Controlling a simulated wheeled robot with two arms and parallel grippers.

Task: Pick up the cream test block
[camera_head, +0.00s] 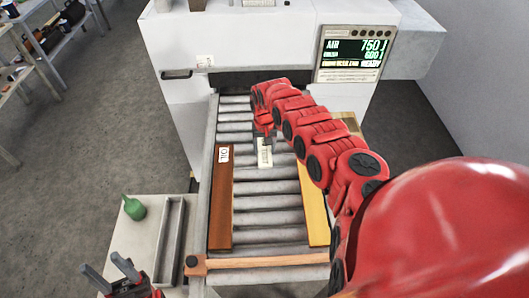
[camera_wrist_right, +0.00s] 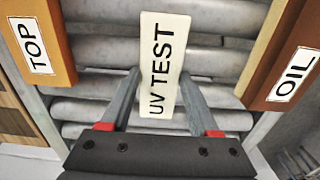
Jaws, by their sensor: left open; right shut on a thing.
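The cream test block (camera_head: 264,157) is over the rollers between two long boards in the head view. Its "UV TEST" face (camera_wrist_right: 160,60) fills the middle of the right wrist view. My right gripper (camera_head: 265,141) is shut on it, with one finger on each side in the right wrist view (camera_wrist_right: 159,78). Whether the block touches the rollers I cannot tell. My left gripper (camera_head: 122,270) is open and empty at the lower left, over the pale side table.
A wooden bar (camera_head: 262,262) crosses the near end. A green bottle (camera_head: 134,208) and grey tray (camera_head: 170,240) stand left.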

